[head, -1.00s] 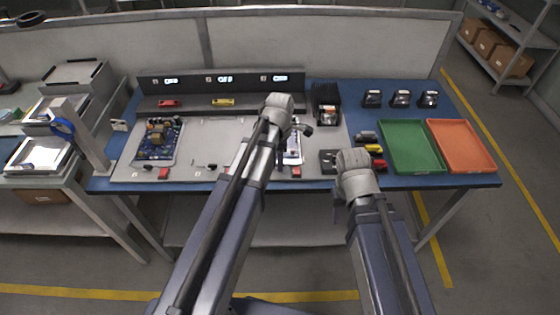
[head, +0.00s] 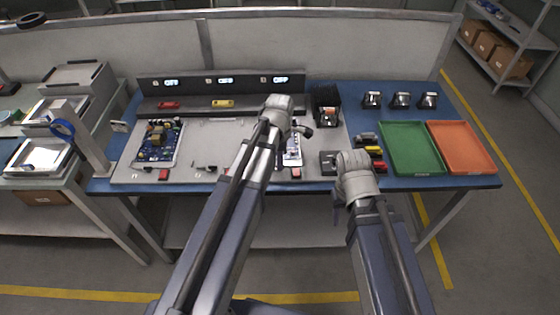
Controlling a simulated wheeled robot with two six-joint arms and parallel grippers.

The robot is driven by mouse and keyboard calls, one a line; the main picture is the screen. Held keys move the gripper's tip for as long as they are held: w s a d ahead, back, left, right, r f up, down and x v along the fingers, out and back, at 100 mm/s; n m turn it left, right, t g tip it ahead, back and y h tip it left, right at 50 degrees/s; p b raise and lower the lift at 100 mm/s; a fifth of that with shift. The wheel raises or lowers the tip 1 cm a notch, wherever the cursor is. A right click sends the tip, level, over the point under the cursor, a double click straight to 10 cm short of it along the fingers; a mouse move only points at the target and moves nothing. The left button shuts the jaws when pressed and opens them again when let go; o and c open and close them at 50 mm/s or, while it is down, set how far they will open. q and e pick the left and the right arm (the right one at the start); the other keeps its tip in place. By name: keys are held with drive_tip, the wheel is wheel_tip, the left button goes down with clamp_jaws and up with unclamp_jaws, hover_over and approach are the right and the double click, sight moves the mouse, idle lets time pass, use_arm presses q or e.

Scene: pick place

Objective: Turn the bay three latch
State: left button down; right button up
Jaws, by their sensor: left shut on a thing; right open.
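Bay three is the right one of three bays on the grey fixture (head: 200,125). A white circuit board (head: 292,152) lies in it, partly covered by my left arm, with a red block (head: 296,173) at its front edge. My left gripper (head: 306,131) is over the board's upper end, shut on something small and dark. This seems to be the bay three latch, but my wrist hides most of the grip. My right gripper (head: 338,202) is open near the table's front edge, largely hidden by its wrist, apart from bay three.
A blue-green board (head: 159,143) lies in bay one. Lit displays (head: 280,79) line the back panel. A black bin (head: 326,103) stands behind bay three. Green (head: 411,172) and orange (head: 487,169) trays are at the right, with several dark parts (head: 401,100) behind them.

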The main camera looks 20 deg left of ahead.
use_arm(q)
drive_tip(key=m, duration=0.8)
drive_tip(key=shift+m, duration=0.4)
drive_tip(key=m, duration=0.4)
drive_tip(key=shift+m, duration=0.3)
drive_tip(key=m, duration=0.4)
drive_tip(key=shift+m, duration=0.3)
drive_tip(key=c, duration=0.9)
unclamp_jaws()
drive_tip(key=shift+c, duration=0.2)
